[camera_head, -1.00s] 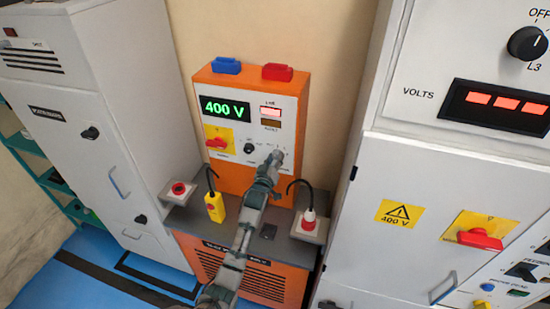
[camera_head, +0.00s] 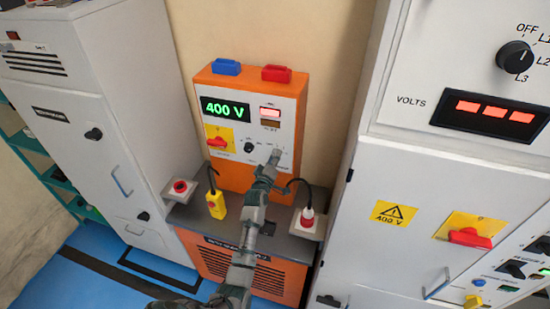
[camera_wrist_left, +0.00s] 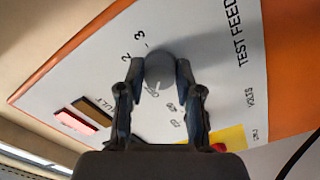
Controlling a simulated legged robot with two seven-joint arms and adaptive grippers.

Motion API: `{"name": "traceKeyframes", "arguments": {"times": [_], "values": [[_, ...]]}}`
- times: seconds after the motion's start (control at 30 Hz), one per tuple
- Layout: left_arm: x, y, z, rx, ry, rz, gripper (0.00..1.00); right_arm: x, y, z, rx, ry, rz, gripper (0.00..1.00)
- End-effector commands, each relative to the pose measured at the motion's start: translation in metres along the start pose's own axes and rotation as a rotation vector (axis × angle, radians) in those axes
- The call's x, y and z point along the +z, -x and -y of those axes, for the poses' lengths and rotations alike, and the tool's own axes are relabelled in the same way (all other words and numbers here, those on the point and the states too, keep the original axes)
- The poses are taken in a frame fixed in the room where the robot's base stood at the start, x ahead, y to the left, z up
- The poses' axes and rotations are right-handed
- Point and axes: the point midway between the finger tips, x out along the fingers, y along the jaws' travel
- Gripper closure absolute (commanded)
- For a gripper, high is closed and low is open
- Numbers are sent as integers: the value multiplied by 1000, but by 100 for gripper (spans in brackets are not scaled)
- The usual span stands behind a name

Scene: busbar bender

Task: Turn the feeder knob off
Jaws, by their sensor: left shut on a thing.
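The orange-framed test feeder panel (camera_head: 233,130) stands on an orange cabinet, and its green display (camera_head: 225,108) reads 400 V. My left gripper (camera_head: 273,160) is at the lower right of the panel face. In the left wrist view my left gripper (camera_wrist_left: 158,80) is shut on a round grey knob (camera_wrist_left: 160,66), with one finger on each side. A 2 and a 3 are printed beside the knob; other labels are partly hidden by the fingers. The knob's exact setting is hard to read. My right gripper is not in view.
A black knob (camera_head: 249,147) and a red switch on a yellow plate (camera_head: 217,140) lie left of my gripper. Tall grey cabinets flank both sides.

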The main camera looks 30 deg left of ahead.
Motion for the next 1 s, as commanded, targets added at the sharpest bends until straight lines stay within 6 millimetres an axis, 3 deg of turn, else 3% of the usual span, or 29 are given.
{"name": "traceKeyframes", "arguments": {"times": [0.33, 0.37, 0.47, 0.8, 1.0], "values": [[-1, 0, -1, 2, 6, -2, 100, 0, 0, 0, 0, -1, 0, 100], [-1, 0, -1, 2, 5, -2, 63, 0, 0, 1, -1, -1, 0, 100], [-1, 0, -1, 2, 5, -1, 40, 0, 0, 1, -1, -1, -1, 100], [0, 4, -1, 2, 4, -1, 40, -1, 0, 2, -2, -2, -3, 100], [0, 34, 1, 0, 4, 0, 40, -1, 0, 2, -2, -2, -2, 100]]}}
